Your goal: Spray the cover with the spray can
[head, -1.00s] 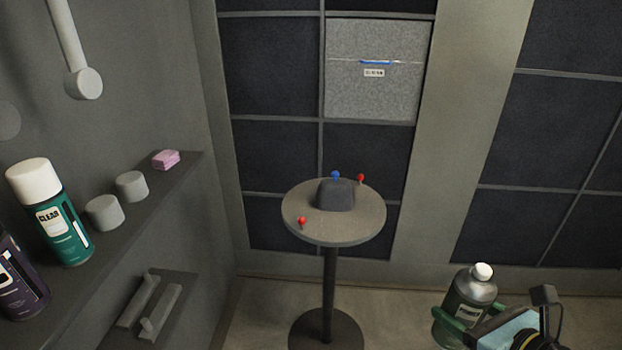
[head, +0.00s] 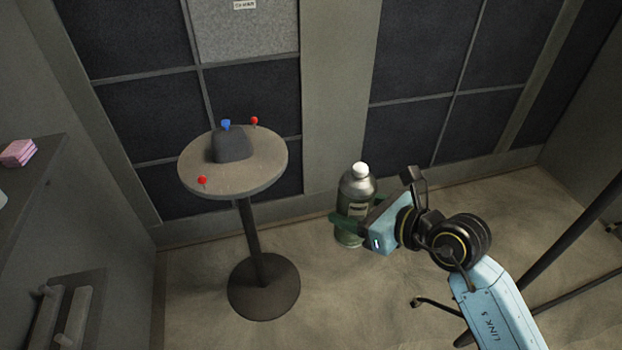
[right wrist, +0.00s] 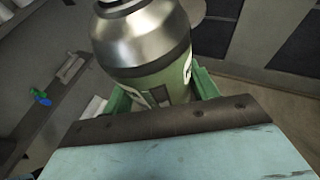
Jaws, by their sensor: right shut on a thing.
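The spray can (head: 358,185) has a silver shoulder, a green body and a white nozzle. My right gripper (head: 350,222) is shut on it and holds it upright, to the right of the round table. The can also fills the top of the right wrist view (right wrist: 145,45), with green fingers on both sides. The dark grey cover (head: 232,146) is a small block shape on the round table (head: 250,181), apart from the can. A blue-headed piece (head: 226,124) shows at the top of the cover. My left gripper is not in view.
Two red-headed pieces, one at the back (head: 254,120) and one at the front (head: 202,180), are on the tabletop. A shelf (head: 30,180) with a pink sponge (head: 18,152) stands at left. Floor between table and can is clear.

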